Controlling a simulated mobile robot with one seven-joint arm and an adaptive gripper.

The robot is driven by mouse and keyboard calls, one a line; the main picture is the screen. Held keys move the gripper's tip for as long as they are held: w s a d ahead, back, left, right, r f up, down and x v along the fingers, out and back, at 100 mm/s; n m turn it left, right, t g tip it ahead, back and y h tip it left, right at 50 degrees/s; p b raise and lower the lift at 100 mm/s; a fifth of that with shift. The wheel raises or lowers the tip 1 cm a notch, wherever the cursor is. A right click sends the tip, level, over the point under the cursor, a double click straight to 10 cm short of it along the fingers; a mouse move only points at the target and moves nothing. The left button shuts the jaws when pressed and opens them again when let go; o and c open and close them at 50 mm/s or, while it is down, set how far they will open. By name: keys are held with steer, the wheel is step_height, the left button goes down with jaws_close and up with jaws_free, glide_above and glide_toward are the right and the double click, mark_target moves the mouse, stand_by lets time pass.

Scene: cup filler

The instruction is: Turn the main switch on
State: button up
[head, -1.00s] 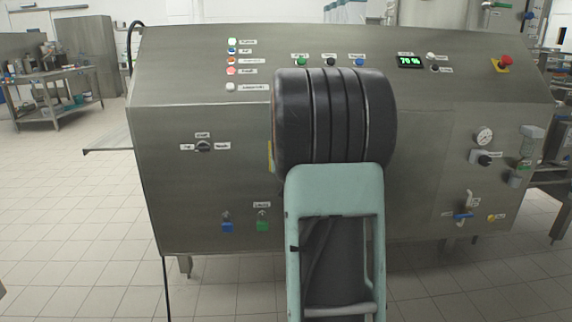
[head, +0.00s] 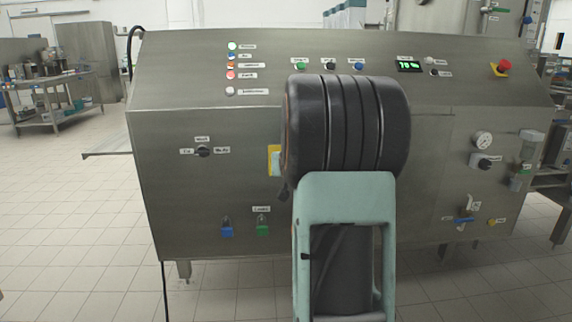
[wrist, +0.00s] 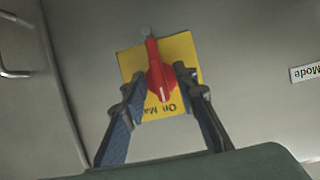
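The main switch is a red rotary handle (wrist: 160,78) on a yellow plate (wrist: 183,50) in the wrist view; part of the plate's upside-down text reads "On". The handle lies roughly along the length of the picture, slightly tilted. My gripper (wrist: 160,84) is open, with one finger on each side of the handle's lower part. Whether either finger touches it I cannot tell. In the head view, the yellow plate (head: 273,160) shows at the left edge of my arm, which hides the handle and most of my gripper.
The steel cabinet (head: 215,180) fills the head view. A black selector knob (head: 203,151) sits left of the plate, with blue (head: 227,229) and green (head: 262,229) padlock-like parts below. A red emergency button (head: 504,66) is at the upper right. A "Mode" label (wrist: 305,73) shows in the wrist view.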

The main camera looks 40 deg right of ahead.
steer(key=shift+s, duration=0.1)
steer(key=v, duration=1.2)
stand_by(0.4)
